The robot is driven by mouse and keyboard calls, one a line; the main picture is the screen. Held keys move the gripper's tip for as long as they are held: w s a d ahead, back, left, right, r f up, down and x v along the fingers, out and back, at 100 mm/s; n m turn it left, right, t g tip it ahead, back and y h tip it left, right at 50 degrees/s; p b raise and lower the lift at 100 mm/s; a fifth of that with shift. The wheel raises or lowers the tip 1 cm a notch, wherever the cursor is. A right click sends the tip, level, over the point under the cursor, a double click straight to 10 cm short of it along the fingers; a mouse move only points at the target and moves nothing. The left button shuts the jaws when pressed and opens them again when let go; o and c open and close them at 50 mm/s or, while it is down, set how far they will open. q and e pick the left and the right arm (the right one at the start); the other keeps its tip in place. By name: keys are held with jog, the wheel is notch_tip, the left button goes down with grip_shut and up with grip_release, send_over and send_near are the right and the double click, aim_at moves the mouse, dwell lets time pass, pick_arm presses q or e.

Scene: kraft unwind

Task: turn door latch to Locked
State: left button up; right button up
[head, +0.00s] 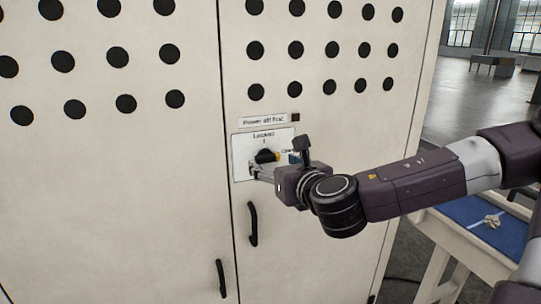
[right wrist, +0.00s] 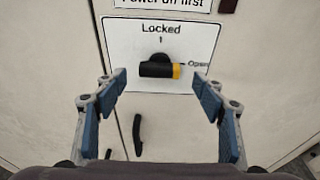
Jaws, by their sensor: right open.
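The door latch (right wrist: 155,69) is a black knob with a yellow tip, on a white label plate (right wrist: 122,45) on the cabinet door. Its handle lies level, with the yellow tip pointing right at the word "Open"; "Locked" is printed above it. In the head view the latch (head: 265,156) is partly hidden by my right gripper (head: 277,165). In the right wrist view my right gripper (right wrist: 158,90) is open and empty. Its blue-padded fingers stand either side of the latch and a little below it in the picture, apart from it. My left gripper is not in view.
A "Power off first" label (head: 263,121) sits above the plate. Black door handles (head: 252,224) (head: 221,278) stick out below. The cabinet doors (head: 120,190) have rows of round holes. A table with a blue mat (head: 478,212) and a small pale object stands at right.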

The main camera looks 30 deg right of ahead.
aim_at(269, 160)
jog(key=shift+x, duration=1.65)
jog(key=c, duration=1.2)
jog(key=n+h, duration=0.1)
jog(key=n, duration=0.2)
jog(key=shift+a+n, duration=0.1)
jog(key=shift+n, duration=0.3)
jog(key=shift+c, duration=0.2)
jog(key=shift+f+b, duration=0.1)
jog(key=shift+b, duration=0.25)
jog(key=shift+n+h+b, duration=0.4)
jog(key=shift+n+b, duration=0.1)
jog(key=shift+n, duration=0.4)
jog(key=shift+n+h+b, duration=0.3)
jog(key=shift+n+b, duration=0.2)
jog(key=shift+n, duration=0.6)
